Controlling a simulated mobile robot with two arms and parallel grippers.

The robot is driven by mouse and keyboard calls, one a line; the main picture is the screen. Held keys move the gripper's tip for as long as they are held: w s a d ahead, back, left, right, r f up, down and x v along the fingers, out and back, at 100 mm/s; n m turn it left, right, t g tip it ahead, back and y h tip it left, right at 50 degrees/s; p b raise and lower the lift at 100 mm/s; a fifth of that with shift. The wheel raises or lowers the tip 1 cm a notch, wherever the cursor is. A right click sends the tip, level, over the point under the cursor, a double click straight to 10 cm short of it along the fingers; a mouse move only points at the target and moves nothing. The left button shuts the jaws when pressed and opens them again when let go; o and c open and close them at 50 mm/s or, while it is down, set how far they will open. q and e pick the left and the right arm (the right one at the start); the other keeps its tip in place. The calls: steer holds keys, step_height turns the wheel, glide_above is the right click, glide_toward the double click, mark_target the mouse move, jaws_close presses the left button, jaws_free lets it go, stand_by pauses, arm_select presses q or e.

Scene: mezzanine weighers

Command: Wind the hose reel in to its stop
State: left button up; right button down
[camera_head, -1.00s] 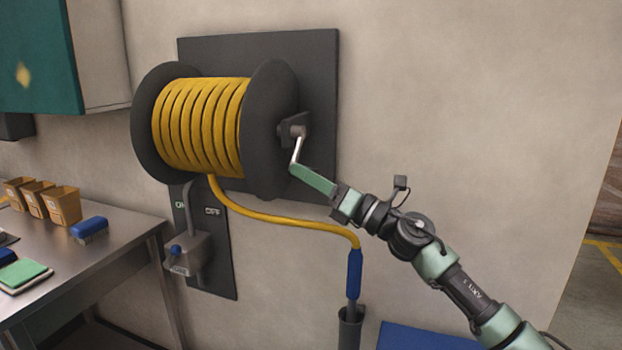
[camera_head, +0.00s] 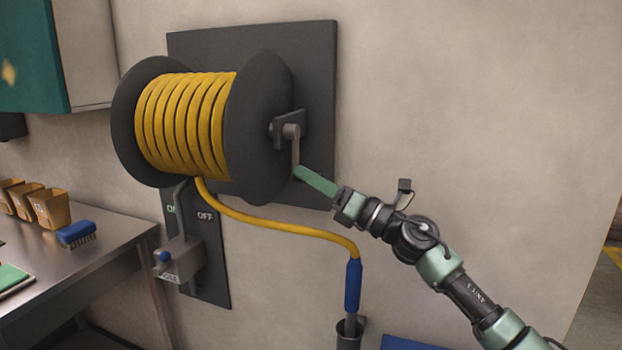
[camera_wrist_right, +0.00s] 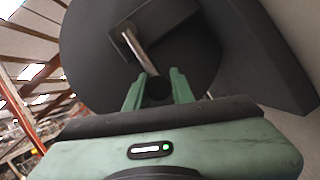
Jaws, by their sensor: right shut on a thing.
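The hose reel (camera_head: 258,130) is a dark drum with wound yellow hose (camera_head: 182,125), mounted on a dark wall plate. Its crank (camera_head: 294,145) is on the right flange, with the arm hanging downward. My right gripper (camera_head: 306,175) is at the lower end of the crank. In the right wrist view, the two green fingers (camera_wrist_right: 158,90) are shut around the dark crank grip (camera_wrist_right: 158,89). The free hose runs from the drum's underside down to a blue nozzle (camera_head: 353,286), whose lower end is in a grey holder (camera_head: 349,333). My left gripper is out of view.
A valve box (camera_head: 183,262) on a dark panel with ON and OFF marks is below the reel. A steel table (camera_head: 110,255) at left bears tan bins (camera_head: 50,208) and a blue brush (camera_head: 76,234). A teal cabinet (camera_head: 32,60) hangs upper left. The wall right of the reel is clear.

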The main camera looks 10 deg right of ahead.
steer(key=shift+w+d, duration=0.1)
steer(key=shift+d, duration=0.05)
steer(key=c, duration=1.4)
jaws_free()
steer(key=shift+o, duration=1)
steer(key=shift+f, duration=0.1)
step_height(320, 180, up, 20)
steer(key=p, duration=0.3)
steer(key=shift+w, duration=0.1)
